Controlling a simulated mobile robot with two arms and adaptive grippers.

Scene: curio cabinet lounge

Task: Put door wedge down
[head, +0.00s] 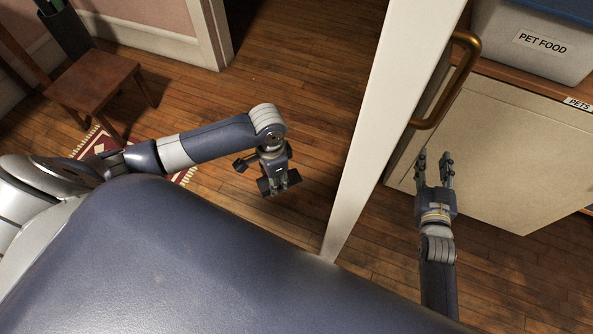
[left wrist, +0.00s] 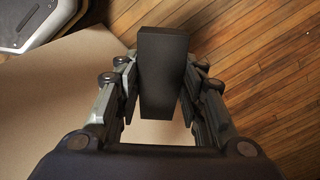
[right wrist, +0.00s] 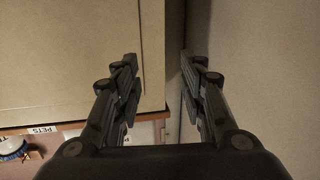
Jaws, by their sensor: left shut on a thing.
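The door wedge is a dark, nearly black block. In the left wrist view the door wedge (left wrist: 163,75) sits between the fingers of my left gripper (left wrist: 160,100), which is shut on it. In the head view my left gripper (head: 280,182) hangs over the wooden floor, left of the white door (head: 385,110), with the wedge (head: 265,187) partly hidden by the fingers. My right gripper (head: 434,162) is open and empty, right of the white door and below its brass handle (head: 440,100). The right wrist view shows its fingers apart (right wrist: 158,75).
A cream cabinet panel (head: 510,150) stands beyond my right gripper, under a shelf with a pet food bin (head: 535,45). A wooden stool (head: 95,80) and a red patterned rug (head: 97,143) are at the left. Wooden floor (head: 300,75) is bare around the wedge.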

